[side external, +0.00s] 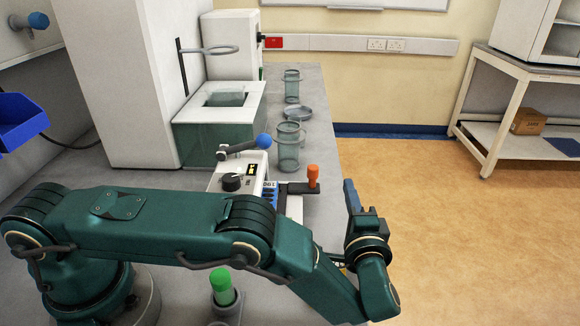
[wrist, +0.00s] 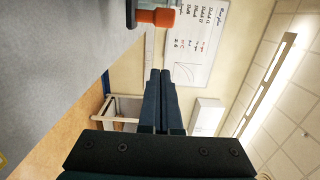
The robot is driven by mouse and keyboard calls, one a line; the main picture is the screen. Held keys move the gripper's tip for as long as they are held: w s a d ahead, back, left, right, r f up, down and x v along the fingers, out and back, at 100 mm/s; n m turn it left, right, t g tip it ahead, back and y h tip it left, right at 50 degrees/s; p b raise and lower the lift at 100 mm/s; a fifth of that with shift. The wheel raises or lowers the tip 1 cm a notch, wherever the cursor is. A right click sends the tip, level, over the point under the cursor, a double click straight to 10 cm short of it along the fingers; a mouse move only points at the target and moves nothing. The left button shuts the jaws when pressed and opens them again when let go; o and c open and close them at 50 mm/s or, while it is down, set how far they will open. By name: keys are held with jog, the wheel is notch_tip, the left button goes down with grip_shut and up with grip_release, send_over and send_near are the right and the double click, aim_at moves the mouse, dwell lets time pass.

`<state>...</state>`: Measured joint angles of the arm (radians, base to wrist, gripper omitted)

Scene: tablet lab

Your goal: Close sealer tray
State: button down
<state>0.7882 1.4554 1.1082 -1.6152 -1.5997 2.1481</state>
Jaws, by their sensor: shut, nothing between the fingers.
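The sealer (side external: 238,175) is a white unit with a black dial, a small lit display and a lever with a blue ball. Its sealer tray (side external: 296,206) sticks out to the right at the bench edge, with a dark bar and an upright orange knob (side external: 313,172). The orange knob also shows at the top of the wrist view (wrist: 156,17). My gripper (side external: 349,184) is just right of the orange knob, beyond the bench edge, with a visible gap between them. Its fingers (wrist: 160,73) are together and hold nothing. My arm hides the lower front of the sealer.
Glass beakers (side external: 288,146) and a shallow dish (side external: 298,114) stand on the bench behind the sealer. A green-capped tube (side external: 222,287) stands in front, close to my arm. Open floor lies to the right.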

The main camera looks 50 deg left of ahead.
aim_at(282, 193)
jog(key=shift+x, duration=1.15)
jog(key=shift+s+a, duration=0.1)
jog(key=shift+a, duration=0.1)
jog(key=shift+s+a, duration=1.05)
jog(key=shift+a, duration=0.35)
jog(key=shift+s+a, duration=1.6)
jog(key=shift+a, duration=0.05)
